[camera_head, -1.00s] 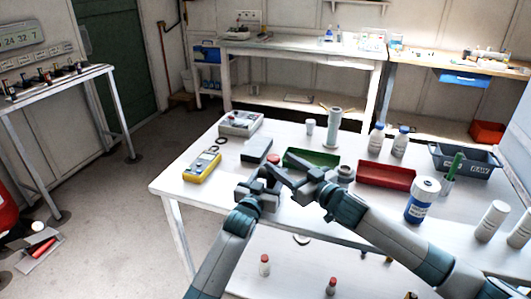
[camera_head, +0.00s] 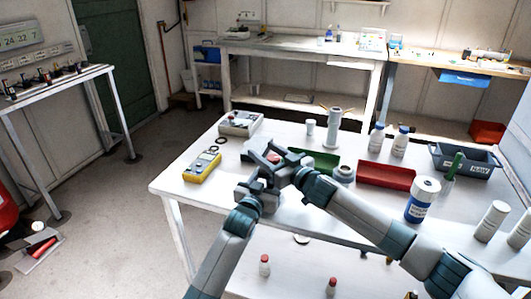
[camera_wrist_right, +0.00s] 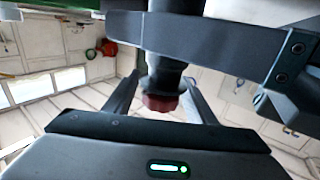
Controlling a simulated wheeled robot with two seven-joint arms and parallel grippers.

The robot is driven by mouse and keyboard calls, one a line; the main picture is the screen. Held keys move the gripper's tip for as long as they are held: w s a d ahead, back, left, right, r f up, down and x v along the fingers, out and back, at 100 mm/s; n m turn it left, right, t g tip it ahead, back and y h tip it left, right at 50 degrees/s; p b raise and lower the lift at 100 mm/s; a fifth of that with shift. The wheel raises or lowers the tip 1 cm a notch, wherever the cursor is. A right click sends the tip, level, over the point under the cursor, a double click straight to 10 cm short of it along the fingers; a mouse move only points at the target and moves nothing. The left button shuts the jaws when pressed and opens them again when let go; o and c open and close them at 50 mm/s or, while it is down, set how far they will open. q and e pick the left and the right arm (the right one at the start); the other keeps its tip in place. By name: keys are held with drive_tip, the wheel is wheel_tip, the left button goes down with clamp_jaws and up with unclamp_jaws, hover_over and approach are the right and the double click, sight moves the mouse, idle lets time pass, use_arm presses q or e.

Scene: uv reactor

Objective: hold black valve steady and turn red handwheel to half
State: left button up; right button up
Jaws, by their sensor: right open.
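In the right wrist view a dark red handwheel (camera_wrist_right: 162,102) sits on the end of the black valve (camera_wrist_right: 165,72). My right gripper (camera_wrist_right: 162,88) is open, with one finger on each side of the handwheel; contact cannot be told. A dark finger of my left gripper crosses the black valve there; its other finger is hidden. In the head view a bit of red handwheel (camera_head: 273,157) shows between the two grippers. My right gripper (camera_head: 277,158) comes in from the right, my left gripper (camera_head: 257,182) from below left, close together. They hide most of the valve.
On the white table (camera_head: 310,222) a yellow meter (camera_head: 202,165) and grey device (camera_head: 241,123) stand left. A green tray (camera_head: 320,162) lies behind the grippers. A red tray (camera_head: 386,174), a blue-labelled can (camera_head: 422,199) and a dark bin (camera_head: 466,160) stand right.

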drive_tip(key=c, duration=1.1)
drive_tip(key=shift+o, duration=0.2)
drive_tip(key=shift+a+m+t+h, duration=0.1)
drive_tip(key=shift+m+t+h, duration=0.2)
drive_tip(key=shift+h, duration=0.1)
drive_tip(key=shift+w+d+r+m+t+h, duration=0.15)
drive_tip(key=shift+d+m+t+h, duration=0.3)
drive_tip(key=shift+m+h, duration=0.65)
drive_tip(key=shift+w+d+m+t+h, duration=0.1)
drive_tip(key=shift+m+t+h, duration=0.6)
drive_tip(key=shift+h, duration=0.75)
drive_tip(key=shift+w+d+r+m+t+h, duration=0.15)
drive_tip(key=shift+d+m+t+h, duration=0.3)
drive_tip(key=shift+m+h, duration=0.65)
drive_tip(key=shift+f+h, duration=0.15)
drive_tip(key=shift+h, duration=0.2)
drive_tip(key=o, duration=1.1)
drive_tip(key=shift+f, duration=0.1)
drive_tip(key=shift+c, duration=0.2)
